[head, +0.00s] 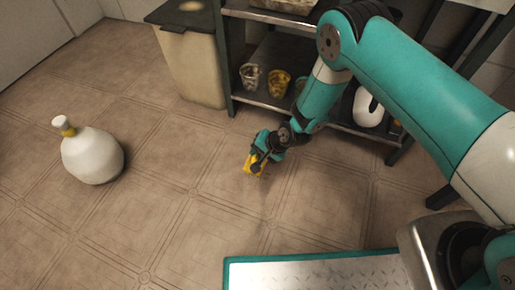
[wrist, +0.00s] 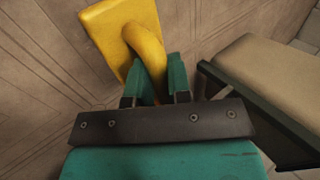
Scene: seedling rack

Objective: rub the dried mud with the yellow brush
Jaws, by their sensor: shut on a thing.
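The yellow brush (head: 254,165) is in my gripper (head: 265,150), over the tiled floor in front of the rack. In the wrist view, the brush's flat yellow block (wrist: 124,30) has a curved handle, and the two teal fingers of my gripper (wrist: 157,78) are shut on that handle. The block extends beyond the fingertips. Whether the brush touches the floor is hard to tell. I cannot clearly make out the dried mud; the floor right under the brush is partly hidden.
A dark rack (head: 232,60) stands behind my gripper, with small pots (head: 279,84) and a white bottle (head: 368,107) on its shelf. A beige bin (head: 190,70) with a dark lid stands left of it. A white jug (head: 92,157) stands on the left floor. Floor between is clear.

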